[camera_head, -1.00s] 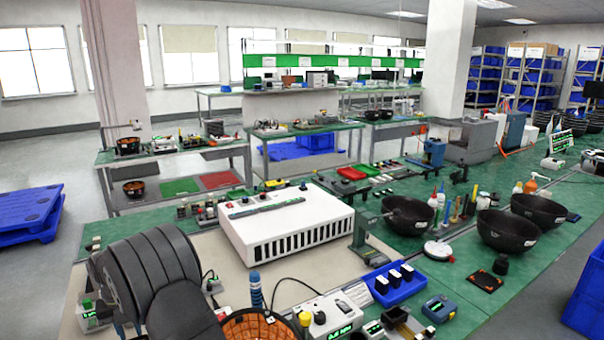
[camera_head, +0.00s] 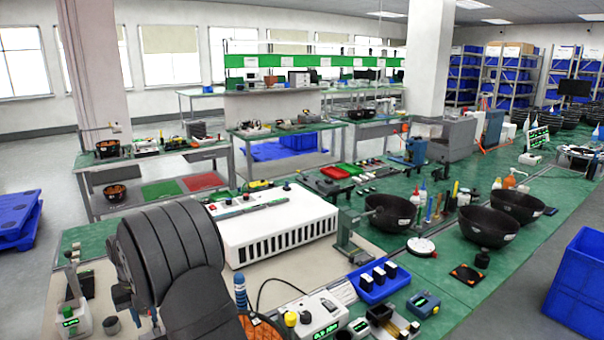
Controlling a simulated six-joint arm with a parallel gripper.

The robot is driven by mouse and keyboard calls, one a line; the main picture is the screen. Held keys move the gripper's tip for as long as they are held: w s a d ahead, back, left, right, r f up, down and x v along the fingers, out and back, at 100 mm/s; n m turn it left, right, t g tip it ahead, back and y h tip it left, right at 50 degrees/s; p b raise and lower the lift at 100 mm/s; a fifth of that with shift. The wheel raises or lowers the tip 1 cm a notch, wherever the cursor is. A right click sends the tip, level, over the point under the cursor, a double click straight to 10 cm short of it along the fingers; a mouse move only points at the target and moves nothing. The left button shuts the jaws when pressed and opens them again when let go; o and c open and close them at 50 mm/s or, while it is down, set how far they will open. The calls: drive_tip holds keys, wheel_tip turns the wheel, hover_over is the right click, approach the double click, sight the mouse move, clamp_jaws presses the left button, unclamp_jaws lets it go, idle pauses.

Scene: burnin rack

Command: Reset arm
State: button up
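My dark grey arm (camera_head: 170,250) rises at the lower left of the head view, in front of the bench. Its gripper is not visible; I cannot tell whether it holds anything. A white slotted box (camera_head: 275,232) stands on the bench to the right of the arm. A blue tray (camera_head: 369,294) with black-and-white modules (camera_head: 379,277) sits right of centre, apart from the arm.
A meter box with a green display (camera_head: 318,318) and a small blue device (camera_head: 423,303) lie near the front. Black bowls (camera_head: 487,226) stand on the green bench to the right. A blue bin (camera_head: 575,285) is at the right edge. Beige mat (camera_head: 270,288) shows below the white box.

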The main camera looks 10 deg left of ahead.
drive_tip(key=w+d+r+m, duration=0.2)
drive_tip(key=w+d+m, duration=0.4)
drive_tip(key=d+m, duration=0.9)
drive_tip(key=a+f+m, duration=0.2)
drive_tip(key=a+m, duration=0.1)
drive_tip(key=a, duration=0.3)
drive_tip(key=shift+s+a, duration=0.3)
drive_tip(key=shift+s, duration=0.1)
drive_tip(key=shift+d, duration=0.15)
drive_tip(key=n, duration=0.3)
drive_tip(key=a+r+n, duration=0.1)
drive_tip(key=n, duration=0.2)
drive_tip(key=s+n, duration=0.1)
drive_tip(key=n, duration=0.2)
drive_tip(key=shift+a+r, duration=0.35)
drive_tip(key=shift+a, duration=0.05)
idle(0.5)
